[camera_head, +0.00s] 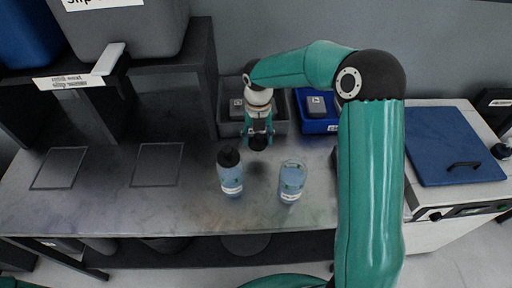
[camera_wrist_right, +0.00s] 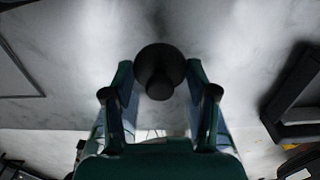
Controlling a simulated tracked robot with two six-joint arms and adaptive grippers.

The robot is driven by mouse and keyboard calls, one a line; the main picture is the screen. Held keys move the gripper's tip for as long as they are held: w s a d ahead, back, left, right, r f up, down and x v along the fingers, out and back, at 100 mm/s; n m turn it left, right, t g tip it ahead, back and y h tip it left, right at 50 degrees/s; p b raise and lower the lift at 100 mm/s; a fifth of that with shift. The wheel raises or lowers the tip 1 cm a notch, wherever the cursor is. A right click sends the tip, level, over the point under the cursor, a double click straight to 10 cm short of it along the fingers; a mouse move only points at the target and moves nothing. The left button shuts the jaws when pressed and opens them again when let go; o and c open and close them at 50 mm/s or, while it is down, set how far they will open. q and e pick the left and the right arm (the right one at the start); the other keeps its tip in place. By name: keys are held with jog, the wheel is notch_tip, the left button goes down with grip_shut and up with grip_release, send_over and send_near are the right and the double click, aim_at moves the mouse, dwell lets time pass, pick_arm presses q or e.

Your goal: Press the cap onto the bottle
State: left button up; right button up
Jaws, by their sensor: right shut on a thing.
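My right gripper (camera_head: 258,132) points down above the back part of the metal table, shut on a black cap (camera_head: 258,143). In the right wrist view the cap (camera_wrist_right: 160,62) sits between the two fingers of the gripper (camera_wrist_right: 160,92). An open, clear bluish bottle (camera_head: 291,182) with a white label stands upright on the table, to the right of and nearer than the gripper. A similar bottle (camera_head: 231,180) with a black cap on it stands to the left. The held cap is apart from both bottles. My left gripper is not in view.
A grey bin (camera_head: 284,126) and a blue bin (camera_head: 318,126) stand at the back, close to the gripper. Two outlined squares mark the table's left part, under a dark shelf (camera_head: 150,60). A white unit with a blue lid (camera_head: 455,145) stands right. The table's front left is clear.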

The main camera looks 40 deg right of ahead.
notch_tip(320, 180, up, 12)
notch_tip(320, 180, up, 3)
jog(key=p, duration=0.3)
send_over(295, 165)
jog(key=shift+w+a+f, duration=0.15)
jog(key=shift+f, duration=0.05)
jog(key=shift+r, duration=0.3)
jog(key=shift+d+f+b, duration=0.2)
jog(key=shift+d+b, duration=0.05)
jog(key=shift+b, duration=0.15)
notch_tip(295, 165, down, 4)
jog(key=b, duration=0.3)
jog(key=shift+r, duration=0.15)
jog(key=shift+f+b, duration=0.95)
jog(key=shift+f, duration=0.1)
jog(key=shift+r, duration=0.1)
jog(key=shift+f, duration=0.2)
dwell(0.6)
